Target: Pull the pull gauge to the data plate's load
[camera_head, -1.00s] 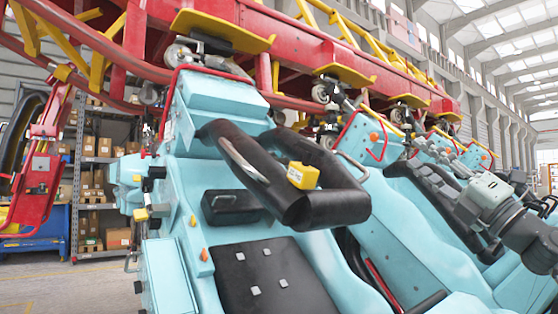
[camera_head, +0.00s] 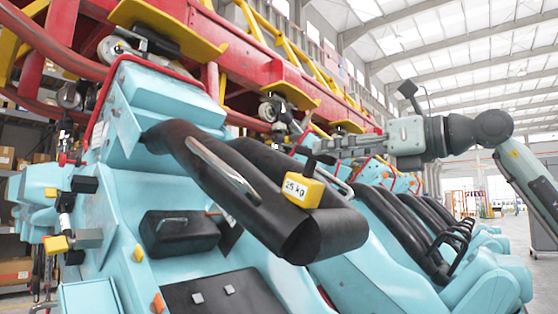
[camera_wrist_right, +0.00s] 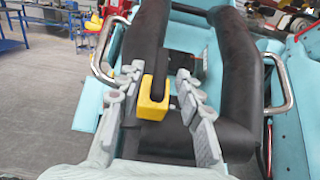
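A yellow block labelled "25 kg" (camera_head: 302,190), which looks like the pull gauge, sits on the black padded restraint (camera_head: 320,235) of the nearest turquoise seat. A short dark stub rises from its top. My right gripper (camera_head: 322,149) reaches in from the right, with its fingers pointing left, a little above and right of the block. In the right wrist view its two grey fingers (camera_wrist_right: 157,73) are spread, with the yellow block (camera_wrist_right: 152,100) appearing between them; I see no finger touching it. I cannot make out a data plate. My left gripper is not in view.
A metal grab bar (camera_head: 222,168) runs along the restraint. The red coaster track (camera_head: 250,60) with yellow brackets passes overhead. Several more turquoise seats with black restraints (camera_head: 425,215) stand behind to the right. The grey floor beside the seats (camera_wrist_right: 45,100) is clear.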

